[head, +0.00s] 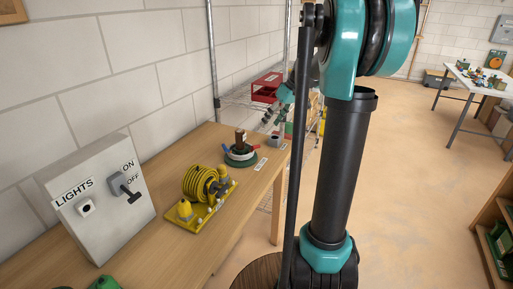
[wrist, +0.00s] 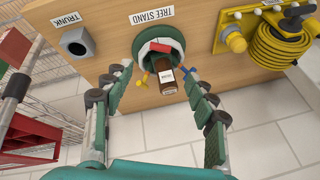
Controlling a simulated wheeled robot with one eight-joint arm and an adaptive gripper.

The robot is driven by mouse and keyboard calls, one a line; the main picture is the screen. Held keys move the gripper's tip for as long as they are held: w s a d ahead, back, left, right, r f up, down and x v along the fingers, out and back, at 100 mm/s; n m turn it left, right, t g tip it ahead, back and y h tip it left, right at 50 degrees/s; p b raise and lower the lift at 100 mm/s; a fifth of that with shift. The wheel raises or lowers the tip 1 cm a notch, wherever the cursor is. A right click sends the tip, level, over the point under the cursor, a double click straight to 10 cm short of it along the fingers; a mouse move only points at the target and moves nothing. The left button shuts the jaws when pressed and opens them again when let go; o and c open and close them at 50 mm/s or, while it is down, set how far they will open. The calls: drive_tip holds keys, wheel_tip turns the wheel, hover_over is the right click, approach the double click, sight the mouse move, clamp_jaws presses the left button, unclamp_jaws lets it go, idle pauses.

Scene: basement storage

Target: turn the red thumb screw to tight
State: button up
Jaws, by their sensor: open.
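The tree stand is a green ring with a white inner part, on the wooden bench in the head view (head: 240,160) and at the top centre of the wrist view (wrist: 146,38). A brown trunk (wrist: 167,80) with a small label stands in it. The red thumb screw (wrist: 160,46) is on the side of the trunk away from my gripper; it also shows in the head view (head: 257,146). A blue screw (wrist: 186,71) and a yellow screw (wrist: 144,79) show nearer. My gripper (wrist: 157,73) is open, its fingers on either side of the trunk, apparently holding nothing.
A yellow cord reel (head: 200,183) on a yellow base stands near the stand. A grey socket block (wrist: 77,43) by the TRUNK label is on its other side. A grey lights box (head: 100,205) stands against the wall. A wire shelf holds a red bin (head: 266,87).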

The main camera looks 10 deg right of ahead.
sight(256, 146)
drive_tip(key=x, duration=1.4)
drive_tip(key=shift+a+f, duration=0.15)
drive_tip(key=shift+f, duration=0.2)
drive_tip(key=c, duration=1.2)
